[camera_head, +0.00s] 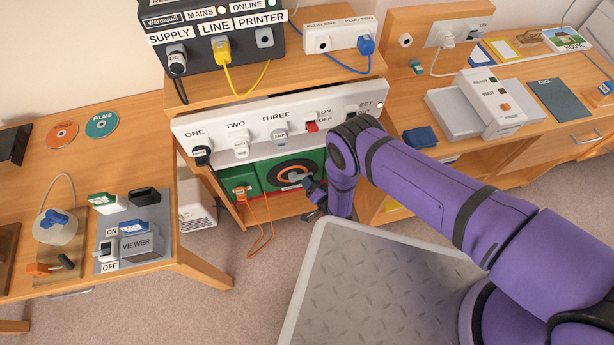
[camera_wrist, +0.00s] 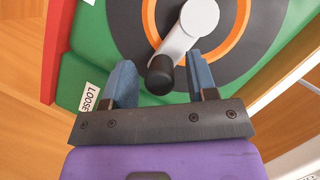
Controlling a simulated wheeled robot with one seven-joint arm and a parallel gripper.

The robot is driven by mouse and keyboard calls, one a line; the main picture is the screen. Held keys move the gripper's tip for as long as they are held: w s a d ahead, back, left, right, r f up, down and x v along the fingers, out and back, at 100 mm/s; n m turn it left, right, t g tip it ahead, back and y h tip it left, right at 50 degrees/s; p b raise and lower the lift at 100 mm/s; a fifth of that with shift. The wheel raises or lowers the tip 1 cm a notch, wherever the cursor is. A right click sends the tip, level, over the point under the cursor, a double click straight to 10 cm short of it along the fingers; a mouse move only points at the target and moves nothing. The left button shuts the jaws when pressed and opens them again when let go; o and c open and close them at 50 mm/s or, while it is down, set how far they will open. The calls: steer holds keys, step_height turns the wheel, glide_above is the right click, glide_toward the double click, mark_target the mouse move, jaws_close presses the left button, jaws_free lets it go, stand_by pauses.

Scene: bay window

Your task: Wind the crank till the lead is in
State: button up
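The green reel unit (camera_head: 275,177) sits on the low shelf under the white socket strip. Its face has a black disc with an orange ring (camera_wrist: 240,17). The grey crank arm (camera_wrist: 190,30) ends in a black knob (camera_wrist: 160,76). In the head view my arm hides part of this area.
The white socket strip (camera_head: 225,125), with several plugs and a red switch, is just above the reel. A "LOOSE" label (camera_wrist: 90,97) is on the unit. A viewer table (camera_head: 195,240) stands left; a desk (camera_head: 550,120) stands right. Carpet (camera_head: 230,305) is open in front.

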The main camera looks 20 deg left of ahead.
jaws_close()
steer(key=shift+f+m+y, duration=0.4)
steer(key=shift+m, duration=0.2)
steer(key=shift+f+m, duration=0.3)
steer(key=shift+m, duration=0.1)
steer(key=shift+s+a+f+y, duration=0.1)
steer(key=shift+a+y, duration=0.05)
steer(key=shift+y, duration=0.25)
steer(key=shift+f+m, duration=0.1)
steer(key=shift+m, duration=0.2)
steer(key=shift+a+f+m, duration=0.15)
steer(key=shift+f+m, duration=0.15)
steer(key=shift+m, duration=0.2)
steer(key=shift+s, duration=0.1)
